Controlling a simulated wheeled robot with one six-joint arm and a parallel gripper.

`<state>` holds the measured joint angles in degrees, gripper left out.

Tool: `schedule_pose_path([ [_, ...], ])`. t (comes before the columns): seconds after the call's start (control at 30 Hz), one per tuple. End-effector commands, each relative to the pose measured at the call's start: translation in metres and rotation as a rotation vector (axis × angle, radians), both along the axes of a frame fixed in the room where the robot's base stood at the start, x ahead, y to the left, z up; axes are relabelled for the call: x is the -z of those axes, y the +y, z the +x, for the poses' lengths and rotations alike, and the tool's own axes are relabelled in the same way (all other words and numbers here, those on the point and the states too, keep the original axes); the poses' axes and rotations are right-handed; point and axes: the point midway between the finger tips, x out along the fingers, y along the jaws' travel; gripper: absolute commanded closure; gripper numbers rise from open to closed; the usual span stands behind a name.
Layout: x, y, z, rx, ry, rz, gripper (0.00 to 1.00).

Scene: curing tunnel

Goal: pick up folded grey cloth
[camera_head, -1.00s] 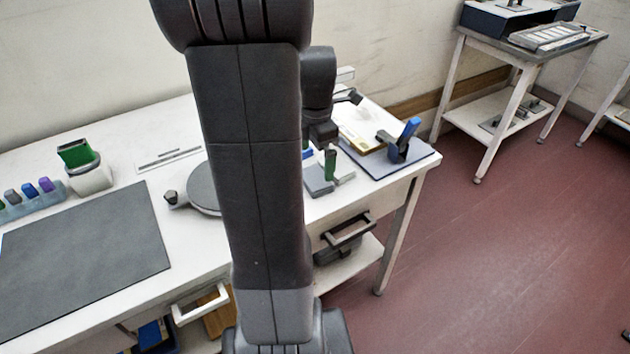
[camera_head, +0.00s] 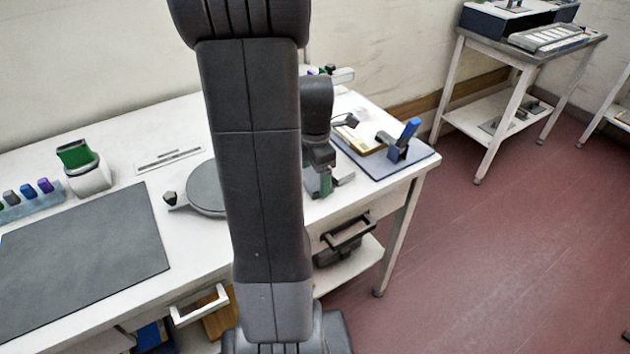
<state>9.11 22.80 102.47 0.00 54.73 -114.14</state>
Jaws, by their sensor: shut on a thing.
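The folded grey cloth (camera_head: 311,184) lies on the white workbench near its front right edge, just right of my upright arm. My gripper (camera_head: 321,192) points down at the cloth, and a green finger shows. It is shut on the cloth, low at the bench top. My arm and gripper hide part of the cloth, and the grip itself is small in the picture. I cannot tell whether the cloth is clear of the bench.
A grey round plate (camera_head: 205,188) and a dark grey mat (camera_head: 85,250) lie to the left. A blue-handled tool (camera_head: 405,140) stands on a blue-grey pad (camera_head: 395,165) to the right. An open drawer handle (camera_head: 350,232) juts out below the bench front.

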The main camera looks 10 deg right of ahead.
Motion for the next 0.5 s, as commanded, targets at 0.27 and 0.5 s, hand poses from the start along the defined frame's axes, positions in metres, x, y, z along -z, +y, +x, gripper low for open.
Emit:
schedule_pose_path([
  [0.27, -0.009, 0.0, 0.001, 0.0, -0.003, -0.001, 0.43],
  [0.5, -0.056, 0.0, 0.001, 0.0, -0.007, -0.001, 0.43],
])
